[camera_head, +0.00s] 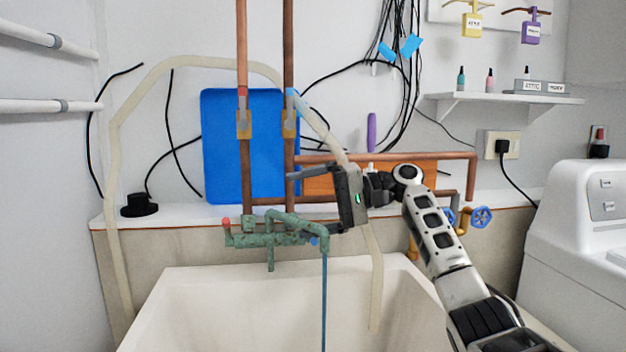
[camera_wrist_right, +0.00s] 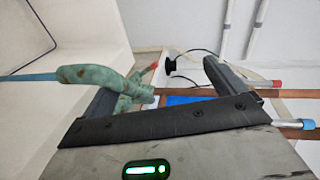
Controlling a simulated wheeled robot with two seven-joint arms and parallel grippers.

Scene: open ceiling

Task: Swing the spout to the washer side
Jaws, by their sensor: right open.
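The green, corroded faucet (camera_head: 262,240) sits over the back of the sink. Its spout (camera_head: 310,220) arches to the right and turns down at its right end, with a thin blue hose (camera_head: 324,300) hanging from it. My right gripper (camera_head: 312,202) is open and empty, its fingers pointing left, just above and right of the spout. In the right wrist view the spout (camera_wrist_right: 88,76) passes close by the left finger of my gripper (camera_wrist_right: 165,85); I cannot tell whether they touch. The washer (camera_head: 580,235) stands at the far right. My left gripper is not in view.
The pale sink (camera_head: 225,300) lies below. Vertical copper pipes (camera_head: 289,60) and a blue board (camera_head: 222,150) stand behind the faucet. A pale hose (camera_head: 376,280) hangs into the sink right of the spout. Blue valve handles (camera_head: 481,217) sit by my right arm.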

